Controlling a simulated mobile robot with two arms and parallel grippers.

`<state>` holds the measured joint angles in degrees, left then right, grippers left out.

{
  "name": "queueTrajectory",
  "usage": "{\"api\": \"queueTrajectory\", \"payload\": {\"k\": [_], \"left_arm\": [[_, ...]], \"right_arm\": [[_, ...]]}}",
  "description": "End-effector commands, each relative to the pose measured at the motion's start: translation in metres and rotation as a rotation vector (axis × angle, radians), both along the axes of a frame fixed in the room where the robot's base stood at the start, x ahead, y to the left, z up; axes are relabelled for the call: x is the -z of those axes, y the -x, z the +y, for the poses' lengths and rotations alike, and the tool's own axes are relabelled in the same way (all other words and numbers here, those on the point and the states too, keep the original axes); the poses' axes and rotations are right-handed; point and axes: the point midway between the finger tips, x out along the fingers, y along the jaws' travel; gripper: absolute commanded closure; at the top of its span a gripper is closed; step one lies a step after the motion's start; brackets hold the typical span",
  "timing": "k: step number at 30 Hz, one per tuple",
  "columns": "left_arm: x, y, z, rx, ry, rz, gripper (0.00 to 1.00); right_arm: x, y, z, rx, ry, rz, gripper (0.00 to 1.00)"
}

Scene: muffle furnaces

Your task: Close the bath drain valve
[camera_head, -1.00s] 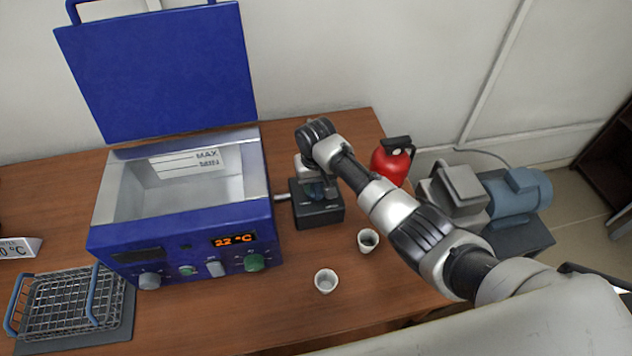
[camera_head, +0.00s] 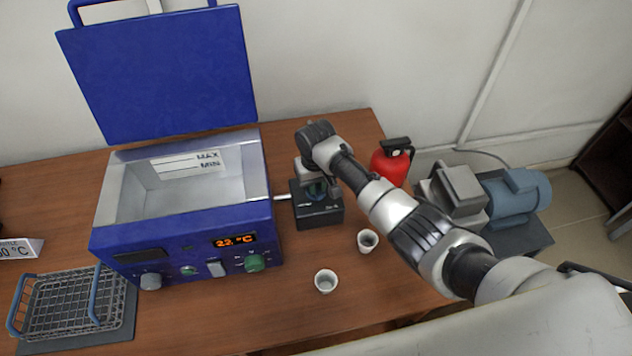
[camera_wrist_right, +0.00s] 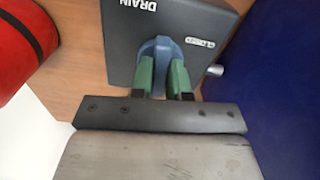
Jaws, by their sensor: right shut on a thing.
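The drain valve is a dark box (camera_head: 320,214) on the table, just right of the blue bath (camera_head: 185,228). In the right wrist view the box (camera_wrist_right: 120,40) bears the word DRAIN and a small light label too small to read surely. Its blue handle (camera_wrist_right: 157,46) stands between the green fingertips of my right gripper (camera_wrist_right: 163,72). My right gripper (camera_head: 316,188) is shut on this handle, above the box. The handle's far end shows; its lower part is hidden by the fingers. My left gripper is not in view.
The bath's lid (camera_head: 160,75) is raised and its basin is open. Two small white cups (camera_head: 326,281) (camera_head: 368,241) stand in front of the box. A wire rack (camera_head: 70,303) is at front left.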

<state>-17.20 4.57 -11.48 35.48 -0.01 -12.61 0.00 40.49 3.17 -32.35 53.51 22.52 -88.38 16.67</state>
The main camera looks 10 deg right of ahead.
Motion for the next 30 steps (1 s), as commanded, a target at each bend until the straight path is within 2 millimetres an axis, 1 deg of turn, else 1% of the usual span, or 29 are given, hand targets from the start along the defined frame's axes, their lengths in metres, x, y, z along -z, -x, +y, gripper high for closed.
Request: {"api": "queueTrajectory", "payload": {"k": [3, 12, 30], "left_arm": [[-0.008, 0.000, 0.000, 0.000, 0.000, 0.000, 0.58], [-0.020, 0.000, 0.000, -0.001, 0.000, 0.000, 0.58], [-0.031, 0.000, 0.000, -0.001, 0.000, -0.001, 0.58]], "right_arm": [[-0.003, 0.000, 0.000, -0.088, 0.000, 0.001, 1.00], [-0.003, 0.000, 0.000, -0.369, 0.000, 0.000, 1.00], [-0.002, -0.001, 0.000, -0.939, 0.000, -0.003, 1.00]]}}
